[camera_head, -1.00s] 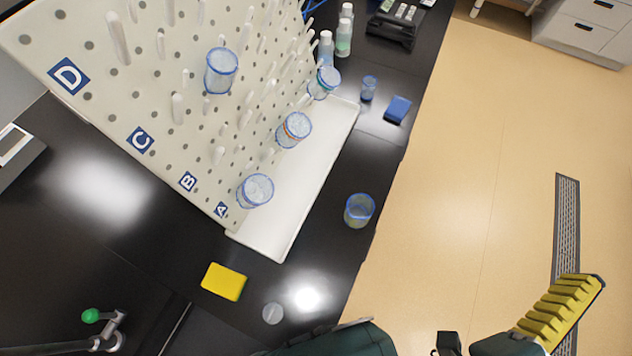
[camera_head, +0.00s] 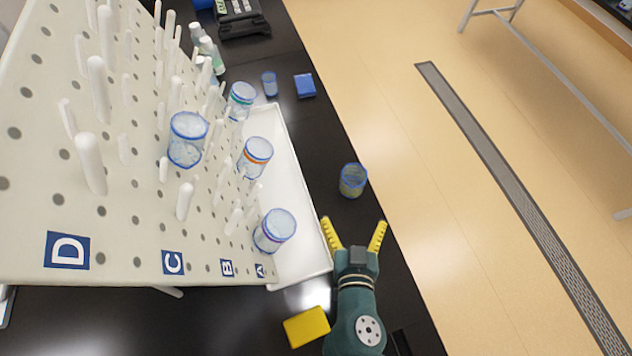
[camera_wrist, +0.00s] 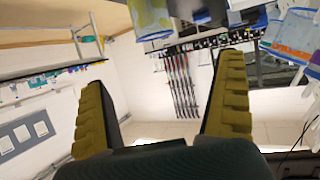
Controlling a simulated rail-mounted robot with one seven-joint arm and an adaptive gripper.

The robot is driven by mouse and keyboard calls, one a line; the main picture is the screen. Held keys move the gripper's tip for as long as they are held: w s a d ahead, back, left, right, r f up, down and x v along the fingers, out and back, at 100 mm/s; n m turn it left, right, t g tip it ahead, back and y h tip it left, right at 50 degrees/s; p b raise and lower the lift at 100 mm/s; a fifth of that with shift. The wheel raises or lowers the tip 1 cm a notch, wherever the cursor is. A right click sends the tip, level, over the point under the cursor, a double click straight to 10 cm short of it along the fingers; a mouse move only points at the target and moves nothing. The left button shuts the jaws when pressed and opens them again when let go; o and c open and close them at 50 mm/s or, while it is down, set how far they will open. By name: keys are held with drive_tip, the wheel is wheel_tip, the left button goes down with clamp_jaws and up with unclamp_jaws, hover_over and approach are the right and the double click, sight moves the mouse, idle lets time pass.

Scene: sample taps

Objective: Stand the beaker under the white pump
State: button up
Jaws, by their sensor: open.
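A blue-rimmed beaker (camera_head: 353,180) with a yellowish lower part stands alone on the black counter near its right edge. More beakers hang on the white pegboard, among them an orange-banded one (camera_head: 255,157), a lower one (camera_head: 274,230), one at the left (camera_head: 187,139) and a teal-banded one (camera_head: 241,101). My gripper (camera_head: 354,226) is open and empty, its yellow fingers pointing toward the lone beaker, just short of it in the head view. In the wrist view the fingers (camera_wrist: 161,75) are spread with nothing between them. I cannot make out a white pump.
A white tray (camera_head: 291,205) lies along the pegboard's foot (camera_head: 110,262). A yellow sponge (camera_head: 307,327) lies near my arm. A blue block (camera_head: 305,85), a small blue cup (camera_head: 270,83) and bottles (camera_head: 212,55) stand farther back. Open floor is to the right.

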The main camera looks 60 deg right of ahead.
approach(354, 166)
drive_tip(key=w, duration=0.1)
drive_tip(key=x, duration=0.4)
drive_tip(key=p+x, duration=0.1)
drive_tip(key=x, duration=0.1)
drive_tip(key=shift+s+d+f, duration=0.25)
drive_tip(key=shift+s+d, duration=0.05)
drive_tip(key=c, duration=1.2)
